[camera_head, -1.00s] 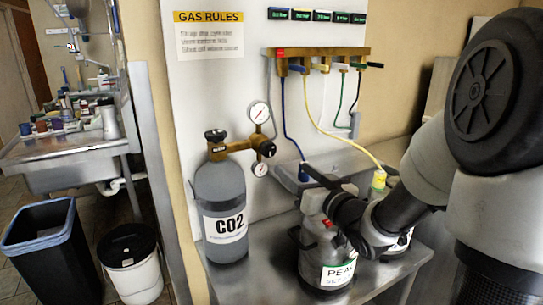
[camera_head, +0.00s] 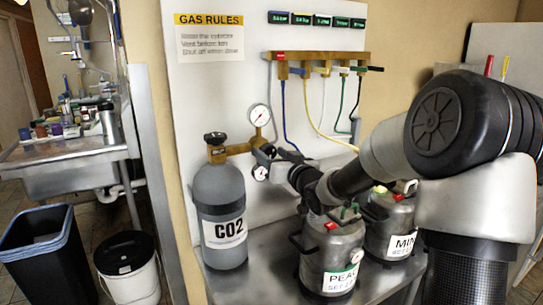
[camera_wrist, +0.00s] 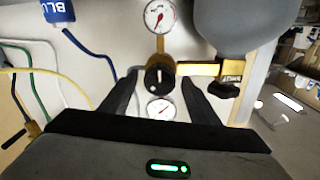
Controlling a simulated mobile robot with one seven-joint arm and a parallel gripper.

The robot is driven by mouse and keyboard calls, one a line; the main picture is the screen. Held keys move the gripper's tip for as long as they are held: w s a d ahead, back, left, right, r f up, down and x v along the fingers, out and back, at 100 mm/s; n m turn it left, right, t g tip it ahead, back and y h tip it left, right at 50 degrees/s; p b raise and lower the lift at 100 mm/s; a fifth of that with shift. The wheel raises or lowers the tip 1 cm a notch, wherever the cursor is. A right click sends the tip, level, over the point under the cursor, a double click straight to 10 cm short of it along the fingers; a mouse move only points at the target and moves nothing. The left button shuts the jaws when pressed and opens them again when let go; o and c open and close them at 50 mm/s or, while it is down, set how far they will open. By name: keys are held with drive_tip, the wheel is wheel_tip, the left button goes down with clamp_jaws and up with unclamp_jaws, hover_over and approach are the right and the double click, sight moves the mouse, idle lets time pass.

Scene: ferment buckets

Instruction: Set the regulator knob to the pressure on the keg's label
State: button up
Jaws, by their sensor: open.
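The black regulator knob (camera_wrist: 159,77), with a pale mark on its face, sits on the brass regulator (camera_wrist: 196,69) between my open fingers in the wrist view. My gripper (camera_wrist: 160,80) has a finger on either side of it; I cannot see contact. In the head view my gripper (camera_head: 264,156) reaches the regulator and largely hides the knob. The upper gauge (camera_head: 260,115) and lower gauge (camera_wrist: 161,109) have red needles; their figures are too small to read. The grey keg (camera_head: 325,250) bears a label (camera_head: 341,281) reading "PEA…" and "SET", its number unclear.
A grey CO2 cylinder (camera_head: 218,203) stands left of the keg. A second keg (camera_head: 388,245), labelled "MIN…", stands to the right. A brass manifold (camera_head: 312,56) with coloured hoses hangs on the white panel (camera_head: 205,95). Bins stand on the floor at left.

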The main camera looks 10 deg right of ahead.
drive_tip(key=c, duration=1.1)
drive_tip(key=shift+o, duration=0.2)
drive_tip(key=shift+p, duration=0.35)
drive_tip(key=m+p, duration=0.3)
drive_tip(key=shift+r+m+p, duration=0.2)
drive_tip(key=shift+m+p, duration=0.2)
drive_tip(key=m+p, duration=0.4)
drive_tip(key=shift+d+m, duration=0.1)
drive_tip(key=shift+m, duration=0.2)
drive_tip(key=m+p, duration=0.5)
drive_tip(key=m, duration=0.1)
drive_tip(key=shift+f+g, duration=0.15)
drive_tip(key=shift+g, duration=0.15)
drive_tip(key=m+p, duration=0.2)
drive_tip(key=m, duration=0.4)
drive_tip(key=shift+f+p, duration=0.15)
drive_tip(key=shift+p, duration=0.2)
drive_tip(key=shift+y, duration=0.4)
